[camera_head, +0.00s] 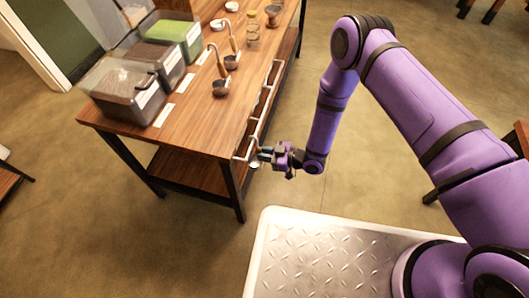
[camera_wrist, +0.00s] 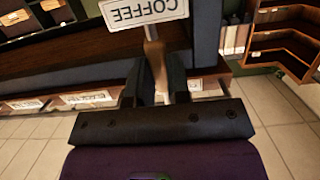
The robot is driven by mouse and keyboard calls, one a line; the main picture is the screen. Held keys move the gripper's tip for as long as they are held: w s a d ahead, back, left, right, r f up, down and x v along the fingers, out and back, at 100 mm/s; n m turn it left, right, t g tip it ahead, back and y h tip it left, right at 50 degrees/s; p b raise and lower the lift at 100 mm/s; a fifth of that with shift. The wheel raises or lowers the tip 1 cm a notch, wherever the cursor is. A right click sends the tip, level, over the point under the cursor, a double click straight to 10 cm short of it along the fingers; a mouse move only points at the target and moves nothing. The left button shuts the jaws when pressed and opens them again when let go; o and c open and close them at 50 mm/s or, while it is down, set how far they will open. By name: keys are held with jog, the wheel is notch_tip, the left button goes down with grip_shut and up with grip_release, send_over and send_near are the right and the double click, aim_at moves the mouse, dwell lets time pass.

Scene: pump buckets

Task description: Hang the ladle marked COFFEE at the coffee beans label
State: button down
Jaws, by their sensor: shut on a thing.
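My gripper (camera_wrist: 154,80) is shut on the wooden handle (camera_wrist: 155,58) of the COFFEE ladle. The white tag marked COFFEE (camera_wrist: 143,12) hangs at that handle and reads upside down in the wrist view. In the head view my gripper (camera_head: 266,154) is beside the near corner of the wooden table, low at its rail. A small pale round part shows under the fingers; I cannot tell if it is the ladle's bowl. White label strips (camera_head: 164,115) lie before the bins on the table; their words are too small to read, so I cannot tell the coffee beans label.
Lidded bins, one dark-filled (camera_head: 125,92) and one green (camera_head: 172,38), line the table's left side. Two ladles (camera_head: 221,82) and jars (camera_head: 253,30) stand on the tabletop (camera_head: 150,140). A pale rail (camera_head: 263,105) runs along its right edge. Floor between table and my base is clear.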

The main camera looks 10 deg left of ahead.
jog(key=c, duration=1)
grip_release()
jog(key=shift+d, duration=0.1)
jog(key=v, duration=1)
jog(key=shift+d, duration=0.3)
jog(key=shift+s, duration=0.1)
